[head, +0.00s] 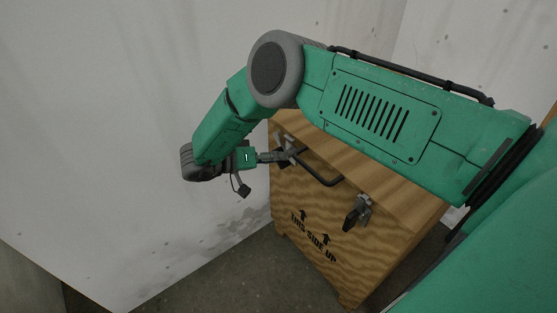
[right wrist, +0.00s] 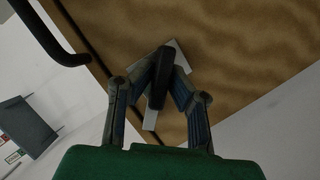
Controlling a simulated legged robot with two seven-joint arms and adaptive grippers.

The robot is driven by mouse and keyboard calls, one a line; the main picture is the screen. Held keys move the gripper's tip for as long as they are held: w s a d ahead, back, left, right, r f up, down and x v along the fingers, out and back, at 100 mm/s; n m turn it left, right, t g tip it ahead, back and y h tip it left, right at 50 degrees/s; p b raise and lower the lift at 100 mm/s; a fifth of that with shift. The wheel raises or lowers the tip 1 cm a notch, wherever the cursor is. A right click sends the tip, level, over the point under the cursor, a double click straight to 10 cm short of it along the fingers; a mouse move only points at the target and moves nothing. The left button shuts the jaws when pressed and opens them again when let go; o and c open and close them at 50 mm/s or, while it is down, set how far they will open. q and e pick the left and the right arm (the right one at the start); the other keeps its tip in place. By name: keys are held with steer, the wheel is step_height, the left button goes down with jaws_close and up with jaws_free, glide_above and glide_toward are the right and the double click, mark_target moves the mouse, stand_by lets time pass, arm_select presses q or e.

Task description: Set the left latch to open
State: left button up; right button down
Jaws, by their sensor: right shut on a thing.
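A wooden crate (head: 312,215) stands with two latches on its front face. The left latch (head: 289,143) is partly hidden behind my right gripper (head: 283,156). In the right wrist view, the left latch has a black lever (right wrist: 159,82) on a pale metal plate (right wrist: 182,60). My right gripper (right wrist: 160,92) is shut on this lever, with one finger on each side. The right latch (head: 357,212), with a dark lever hanging down, is free of any gripper. My left gripper is not in view.
A black bar handle (head: 322,172) sticks out from the crate between the latches, close to my right gripper. White walls (head: 110,140) stand to the left and behind. The grey floor (head: 255,275) in front of the crate is clear.

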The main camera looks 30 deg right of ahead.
steer(key=n+b, duration=0.1)
steer(key=n+g+h, duration=0.1)
steer(key=shift+w+f+n+b, duration=0.1)
steer(key=shift+w+n+b, duration=0.15)
steer(key=shift+n+b, duration=0.1)
steer(key=shift+n+g+h, duration=0.4)
steer(key=shift+n, duration=0.75)
steer(key=c, duration=1.6)
jaws_free()
steer(key=shift+f, duration=0.15)
steer(key=shift+o, duration=0.2)
